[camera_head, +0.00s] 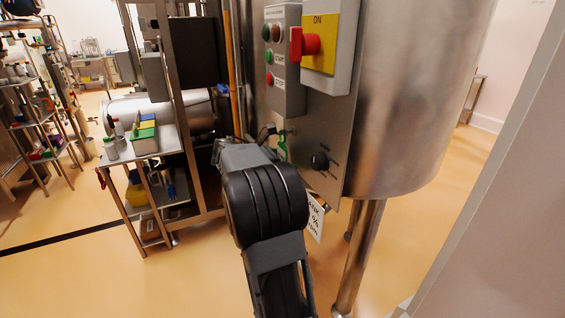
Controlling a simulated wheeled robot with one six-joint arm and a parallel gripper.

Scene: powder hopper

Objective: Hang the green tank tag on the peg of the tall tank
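The tall tank (415,95) is a big steel cylinder on legs, right of centre, with a grey panel on its front. A small green tag (283,145) shows against the lower left of that panel, just beyond my arm. A small light fitting shows just above the tag; I cannot tell whether it is the peg or whether the tag hangs on it. My gripper (268,132) is beside the tag, to its left, mostly hidden behind my own dark wrist. Its fingers are too small and covered to show whether they hold the tag.
A white lettered card (315,218) is partly hidden by my arm. A steel cart (170,142) with bottles stands left.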

